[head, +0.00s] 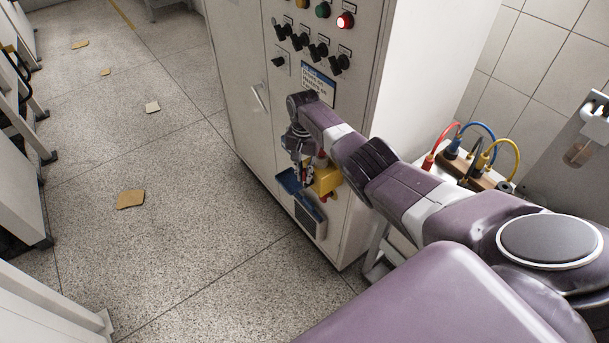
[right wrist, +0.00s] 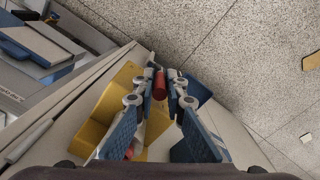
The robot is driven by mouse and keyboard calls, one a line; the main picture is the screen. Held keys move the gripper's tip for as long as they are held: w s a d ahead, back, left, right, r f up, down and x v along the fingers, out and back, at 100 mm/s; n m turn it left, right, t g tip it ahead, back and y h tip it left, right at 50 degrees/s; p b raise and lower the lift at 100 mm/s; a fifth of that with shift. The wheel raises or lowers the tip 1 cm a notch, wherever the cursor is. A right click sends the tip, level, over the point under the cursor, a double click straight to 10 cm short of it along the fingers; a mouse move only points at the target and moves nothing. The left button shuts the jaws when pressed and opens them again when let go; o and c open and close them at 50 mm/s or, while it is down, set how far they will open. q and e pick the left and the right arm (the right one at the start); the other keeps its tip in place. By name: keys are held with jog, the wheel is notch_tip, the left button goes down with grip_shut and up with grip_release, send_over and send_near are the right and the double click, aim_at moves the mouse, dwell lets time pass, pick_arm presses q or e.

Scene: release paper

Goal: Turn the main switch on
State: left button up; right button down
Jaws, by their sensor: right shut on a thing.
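The main switch is a yellow box (head: 327,181) low on the front of the grey cabinet, with red parts on it. In the right wrist view the yellow switch body (right wrist: 98,122) lies beside and behind the fingers. Its red handle (right wrist: 160,86) shows as a short cylinder between the fingertips. My right gripper (head: 304,178) reaches down to the switch. In the right wrist view my right gripper (right wrist: 161,88) has its two blue-padded fingers closed in on the red handle. The handle's exact angle is hard to tell. My left gripper is not in view.
The cabinet (head: 232,95) has black knobs and a lit red lamp (head: 345,20) above. Coloured cables (head: 480,140) stand to the right. Cardboard scraps (head: 130,199) lie on the open floor at left.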

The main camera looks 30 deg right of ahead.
jog(key=c, duration=2.2)
grip_release()
jog(key=shift+f, duration=0.1)
jog(key=shift+c, duration=0.2)
jog(key=shift+w, duration=0.1)
notch_tip(320, 180, up, 12)
jog(key=shift+f, duration=0.1)
